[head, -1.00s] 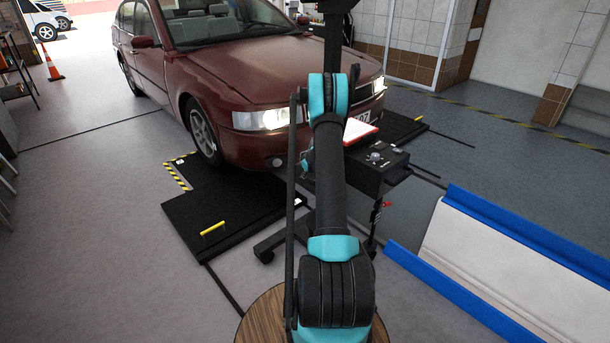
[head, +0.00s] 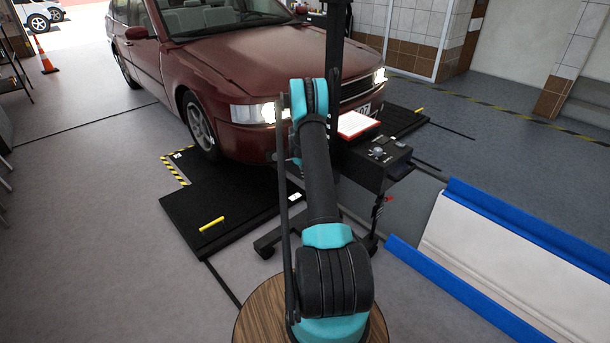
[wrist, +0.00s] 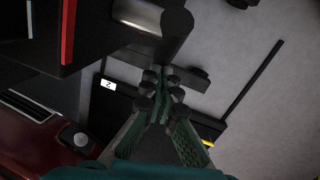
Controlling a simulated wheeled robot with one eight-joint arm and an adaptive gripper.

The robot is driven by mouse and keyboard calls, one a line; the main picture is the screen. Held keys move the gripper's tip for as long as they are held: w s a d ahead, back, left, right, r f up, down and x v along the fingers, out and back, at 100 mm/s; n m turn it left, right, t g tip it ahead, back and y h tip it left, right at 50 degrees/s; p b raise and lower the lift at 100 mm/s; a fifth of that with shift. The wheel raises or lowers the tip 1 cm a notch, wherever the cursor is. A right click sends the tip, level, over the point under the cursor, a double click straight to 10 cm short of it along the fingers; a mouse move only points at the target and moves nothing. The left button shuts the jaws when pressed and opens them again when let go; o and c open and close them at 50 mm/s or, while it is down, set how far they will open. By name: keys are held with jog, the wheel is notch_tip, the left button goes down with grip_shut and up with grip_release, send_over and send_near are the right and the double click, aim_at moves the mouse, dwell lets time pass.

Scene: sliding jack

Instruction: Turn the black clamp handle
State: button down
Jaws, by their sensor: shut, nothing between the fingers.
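A black cylinder with a round end (wrist: 176,24) is at the top middle of the wrist view. It looks like the black clamp handle, but I cannot be sure. My gripper (wrist: 161,75) is shut and empty, its fingertips just below the cylinder in the picture. I cannot tell whether they touch it. In the head view, my arm hides the gripper, and I cannot make out the handle there. A dark upright column (head: 338,45) with a black box (head: 372,170) stands behind my arm on a low wheeled base (head: 268,243).
A dark red car (head: 235,65) stands close behind the column, headlights lit. Black floor plates (head: 225,205) with yellow bars lie in front of it. A white panel with blue edges (head: 500,260) is at the right. Open grey floor (head: 95,220) lies at the left.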

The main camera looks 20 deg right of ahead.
jog(key=shift+s+d+f, duration=0.1)
jog(key=shift+s+f, duration=0.2)
jog(key=shift+f, duration=0.3)
jog(key=shift+s+d+f, duration=0.1)
jog(key=shift+s+f, duration=0.2)
jog(key=shift+f, duration=0.25)
jog(key=shift+s, duration=0.1)
dwell(1.1)
